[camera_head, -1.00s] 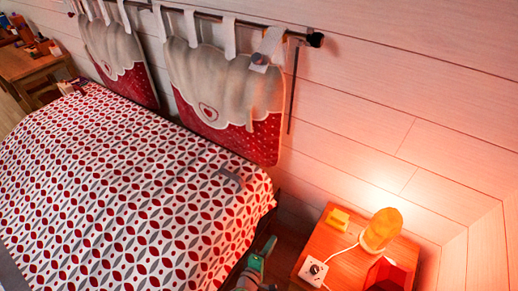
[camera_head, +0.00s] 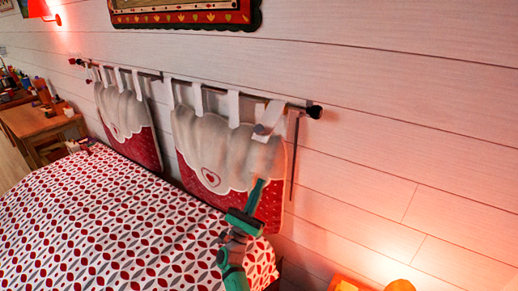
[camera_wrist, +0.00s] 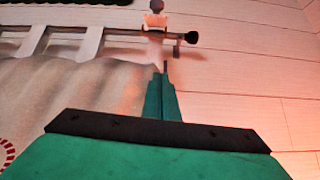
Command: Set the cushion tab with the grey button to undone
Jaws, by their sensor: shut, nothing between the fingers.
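The right-hand cushion (camera_head: 215,135), pale grey above and red with white dots below, hangs by white tabs from a dark rod. Its rightmost tab (camera_head: 270,115) looks broader and slanted, with a small grey button (camera_head: 260,129) low on it. The tab's end appears to lie against the cushion front; whether it is fastened is too small to tell. My green gripper (camera_head: 261,183) is shut and empty in front of the cushion's right part, below that tab. In the wrist view, its closed fingertips (camera_wrist: 161,75) point toward the rod's right end, partly covering the tab area.
The rod's end knob (camera_head: 314,112) stands out from the plank wall, and a thin dark stick (camera_head: 294,160) hangs beside the cushion. A second cushion (camera_head: 128,125) hangs to the left. The patterned bed (camera_head: 110,220) fills the space below. A glowing lamp (camera_head: 399,285) shows at the bottom right.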

